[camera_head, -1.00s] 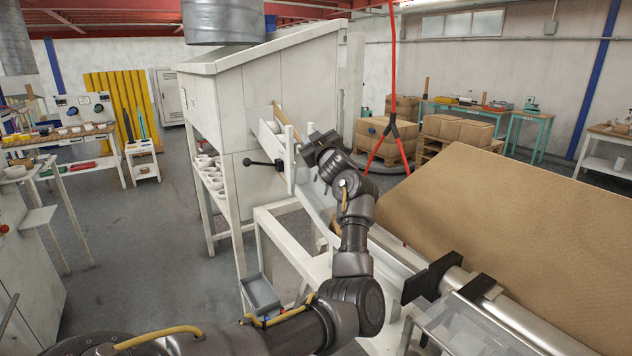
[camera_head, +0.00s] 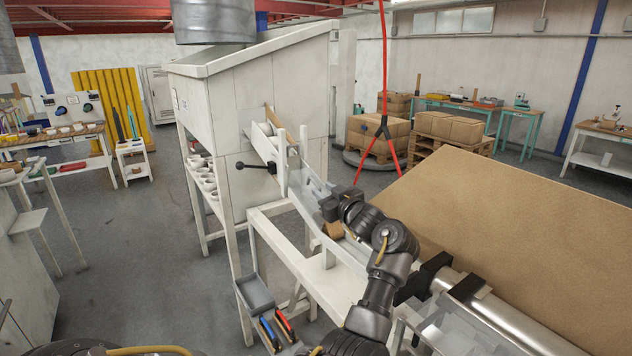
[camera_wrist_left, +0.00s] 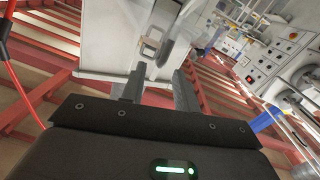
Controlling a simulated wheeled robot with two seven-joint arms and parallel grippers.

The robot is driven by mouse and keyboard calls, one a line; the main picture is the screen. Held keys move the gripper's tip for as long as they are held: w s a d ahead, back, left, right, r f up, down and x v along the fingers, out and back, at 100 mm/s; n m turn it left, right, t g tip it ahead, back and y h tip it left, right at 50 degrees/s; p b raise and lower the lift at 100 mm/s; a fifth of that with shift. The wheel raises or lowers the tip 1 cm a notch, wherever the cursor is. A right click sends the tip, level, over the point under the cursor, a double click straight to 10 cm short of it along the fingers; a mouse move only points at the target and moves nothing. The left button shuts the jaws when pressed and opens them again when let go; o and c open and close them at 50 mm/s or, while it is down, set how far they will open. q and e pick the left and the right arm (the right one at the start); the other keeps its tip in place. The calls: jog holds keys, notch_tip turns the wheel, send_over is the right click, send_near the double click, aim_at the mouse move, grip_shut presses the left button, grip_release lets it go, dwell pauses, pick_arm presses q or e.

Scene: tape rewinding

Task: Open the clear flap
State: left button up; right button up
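A clear panel (camera_head: 445,322) lies at the lower right in the head view, in front of the metal roller; its lower part is cut off by the picture edge. Another translucent piece (camera_head: 312,184) shows on the sloping white chute, just up-left of my left gripper (camera_head: 330,206). I cannot tell for sure which is the flap. My left gripper is over the chute, above a small brown block (camera_head: 333,230). In the left wrist view its two fingers (camera_wrist_left: 160,88) are apart with nothing visible between them. My right gripper is not in view.
The white chute (camera_head: 352,262) runs down from a white cabinet (camera_head: 265,95) with a black lever (camera_head: 255,166). A large brown sheet (camera_head: 500,220) and a metal roller (camera_head: 500,312) fill the right. A red strap (camera_head: 383,70) hangs behind.

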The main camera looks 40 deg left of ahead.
aim_at(319, 186)
pick_arm(q)
jog(key=shift+p+x, duration=0.55)
jog(key=shift+x, duration=1.95)
grip_shut()
